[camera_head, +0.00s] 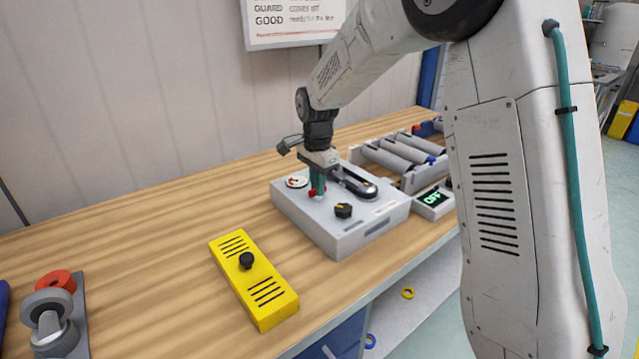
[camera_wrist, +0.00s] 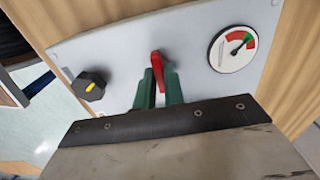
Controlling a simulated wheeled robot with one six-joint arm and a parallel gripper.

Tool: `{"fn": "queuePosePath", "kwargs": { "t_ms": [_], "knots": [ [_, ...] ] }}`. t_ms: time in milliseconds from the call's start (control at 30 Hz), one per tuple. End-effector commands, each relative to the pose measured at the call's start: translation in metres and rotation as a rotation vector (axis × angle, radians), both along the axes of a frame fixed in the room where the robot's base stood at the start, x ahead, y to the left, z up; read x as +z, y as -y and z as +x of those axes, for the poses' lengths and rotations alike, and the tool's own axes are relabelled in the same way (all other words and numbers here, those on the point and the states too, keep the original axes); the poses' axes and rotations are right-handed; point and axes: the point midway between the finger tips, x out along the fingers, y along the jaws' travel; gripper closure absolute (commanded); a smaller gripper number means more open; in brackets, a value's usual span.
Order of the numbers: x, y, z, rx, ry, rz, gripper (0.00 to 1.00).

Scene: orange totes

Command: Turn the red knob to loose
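The red knob (camera_wrist: 157,64) is a narrow red handle on the sloping face of a light grey box. In the wrist view it stands nearly upright in the picture, leaning slightly, between the two green fingers of my gripper (camera_wrist: 159,84). The fingers sit close on both its sides with no clear gap, and appear shut on it. In the head view my gripper (camera_head: 317,183) points down onto the grey box (camera_head: 345,232), and the fingers hide much of the red knob (camera_head: 313,193). Any loose or tight marking is not readable.
On the box are a round gauge (camera_head: 297,181), its needle near the green-red border in the wrist view (camera_wrist: 233,50), and a black knob (camera_head: 343,210). A roller conveyor (camera_head: 392,157) stands behind; a yellow box (camera_head: 252,278) lies in front on clear bench.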

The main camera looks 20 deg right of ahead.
Motion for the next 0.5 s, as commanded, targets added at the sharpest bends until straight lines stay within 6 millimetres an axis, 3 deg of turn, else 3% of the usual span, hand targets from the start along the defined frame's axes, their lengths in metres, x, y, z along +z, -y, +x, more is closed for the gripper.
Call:
{"fn": "queuePosePath", "kwargs": {
  "t_ms": [133, 500],
  "knots": [
    [0.001, 0.007, 0.0018, -0.002, 0.005, 0.001, 1.0],
    [0.0016, 0.0007, 0.0026, 0.082, 0.009, 0.0, 1.0]
  ]
}}
